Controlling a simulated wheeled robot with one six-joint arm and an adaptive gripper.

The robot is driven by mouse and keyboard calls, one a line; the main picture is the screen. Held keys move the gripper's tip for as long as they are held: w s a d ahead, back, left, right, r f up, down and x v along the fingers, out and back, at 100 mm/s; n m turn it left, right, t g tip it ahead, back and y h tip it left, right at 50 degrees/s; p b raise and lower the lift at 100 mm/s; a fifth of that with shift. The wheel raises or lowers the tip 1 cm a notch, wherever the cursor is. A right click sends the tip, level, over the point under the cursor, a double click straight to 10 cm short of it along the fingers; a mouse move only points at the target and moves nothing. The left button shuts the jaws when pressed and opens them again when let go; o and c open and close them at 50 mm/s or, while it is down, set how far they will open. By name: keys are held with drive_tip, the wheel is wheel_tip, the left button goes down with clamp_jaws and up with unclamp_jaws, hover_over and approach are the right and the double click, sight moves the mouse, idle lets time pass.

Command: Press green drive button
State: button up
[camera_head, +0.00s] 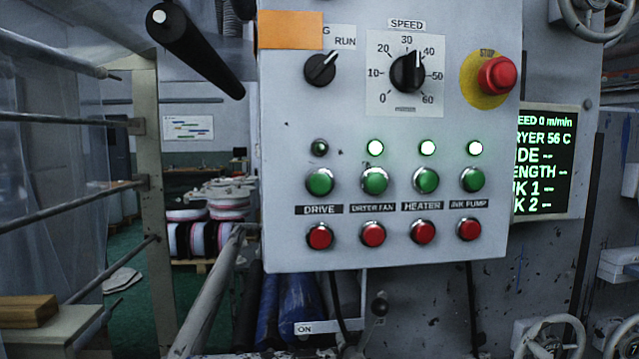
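The control panel (285,110) is a grey box facing me in the middle of the head view. The green drive button (320,182) is the leftmost in a row of green buttons, above the black DRIVE label (319,210). A red button (319,236) sits below that label. The small lamp (320,148) above the drive button is dark. The lamps above the DRYER FAN, HEATER and INK PUMP columns are lit. My gripper is not in view.
A red STOP button (496,75) is at the panel's upper right. The speed knob (408,72) and selector knob (320,69) are along the top. A display (545,160) reads speed 0 m/min. A black cylindrical bar (195,45) and metal rollers are at left.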

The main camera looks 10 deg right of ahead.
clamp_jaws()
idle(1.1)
